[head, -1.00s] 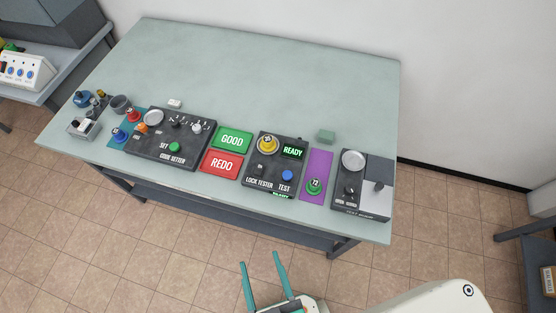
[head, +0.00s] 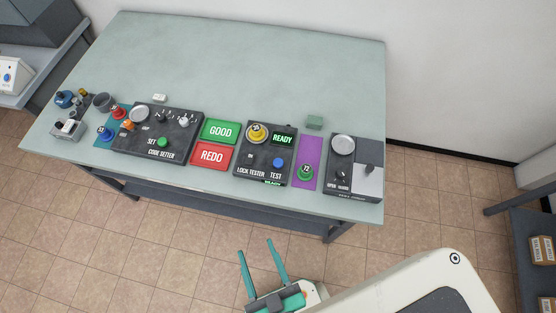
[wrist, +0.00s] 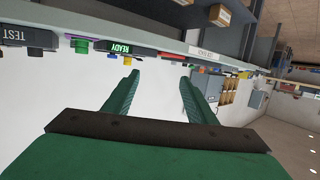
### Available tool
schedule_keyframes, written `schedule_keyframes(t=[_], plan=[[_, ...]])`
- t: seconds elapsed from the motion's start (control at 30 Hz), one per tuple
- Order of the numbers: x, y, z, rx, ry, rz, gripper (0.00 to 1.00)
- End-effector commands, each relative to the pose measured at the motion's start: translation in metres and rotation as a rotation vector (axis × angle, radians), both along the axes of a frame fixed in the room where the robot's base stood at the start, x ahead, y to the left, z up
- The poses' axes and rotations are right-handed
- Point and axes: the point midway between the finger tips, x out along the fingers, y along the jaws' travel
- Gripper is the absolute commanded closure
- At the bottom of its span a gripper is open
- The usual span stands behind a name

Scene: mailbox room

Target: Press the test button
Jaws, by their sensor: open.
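The lock tester (head: 265,153) is a dark box near the front edge of the table. Its blue test button (head: 278,163) is at its lower right, above the word TEST. A yellow lock numbered 35 (head: 257,134) sits on its upper left, beside a lit green READY display (head: 283,138). In the wrist view, a READY display (wrist: 120,47) and a TEST label (wrist: 14,35) show at the upper left. My gripper (head: 255,247) is open and empty, in front of the table and apart from the button. It also shows in the wrist view (wrist: 160,80).
Left of the tester lie a green GOOD tray (head: 221,131), a red REDO tray (head: 211,156) and the code setter (head: 153,133). To the right are a purple mat (head: 311,152) with a green lock (head: 305,173) and another dark device (head: 352,165). The table's back (head: 240,65) is clear.

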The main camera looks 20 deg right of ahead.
Motion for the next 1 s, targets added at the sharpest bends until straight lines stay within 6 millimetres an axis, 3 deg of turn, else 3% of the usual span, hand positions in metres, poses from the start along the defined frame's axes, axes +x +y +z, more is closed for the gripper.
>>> schedule_keyframes(t=[0.03, 0.2, 1.0], plan=[[0.0000, 0.0000, 0.0000, 0.000, 0.000, 0.000, 0.62], [0.0000, 0.0000, 0.0000, 0.000, 0.000, 0.000, 1.00], [0.0000, 0.0000, 0.0000, 0.000, 0.000, 0.000, 1.00]])
